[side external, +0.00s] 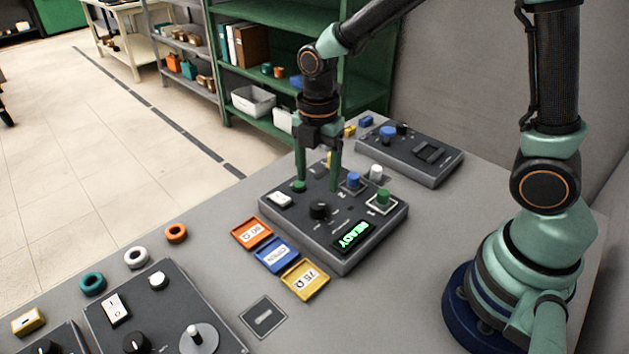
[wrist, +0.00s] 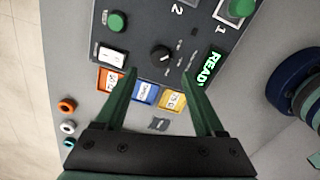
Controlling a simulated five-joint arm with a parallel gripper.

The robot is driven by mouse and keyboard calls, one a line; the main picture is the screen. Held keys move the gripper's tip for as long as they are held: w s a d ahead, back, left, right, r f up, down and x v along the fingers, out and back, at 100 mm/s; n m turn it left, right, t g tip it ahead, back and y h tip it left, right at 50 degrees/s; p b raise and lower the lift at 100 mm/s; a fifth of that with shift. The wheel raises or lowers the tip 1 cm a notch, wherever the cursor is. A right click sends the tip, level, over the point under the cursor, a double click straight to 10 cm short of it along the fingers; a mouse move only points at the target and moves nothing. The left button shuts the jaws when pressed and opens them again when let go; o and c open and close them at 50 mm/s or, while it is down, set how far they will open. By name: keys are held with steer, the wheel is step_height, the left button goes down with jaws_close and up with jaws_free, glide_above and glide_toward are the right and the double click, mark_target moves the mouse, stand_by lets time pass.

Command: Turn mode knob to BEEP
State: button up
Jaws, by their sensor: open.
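The mode knob (side external: 319,210) is a black round knob on the dark grey meter box (side external: 290,228) in the middle of the table. It also shows in the wrist view (wrist: 161,57), with small label marks to its right that are too small to read. A lit green display (side external: 355,237) on the box reads READY. My gripper (side external: 317,188) is open and empty, with its green fingers pointing down over the box. In the wrist view the knob lies beyond the fingertips, between their lines. I cannot tell the exact height of the fingertips above the box.
Orange, blue and yellow trays (side external: 305,280) lie in front. Another grey device (side external: 410,153) stands behind, and a panel (side external: 160,310) stands front left.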

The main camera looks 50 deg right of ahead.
mark_target(317, 204)
step_height(317, 204, down, 7)
steer(key=shift+f, duration=0.1)
steer(key=shift+c, duration=0.3)
jaws_close()
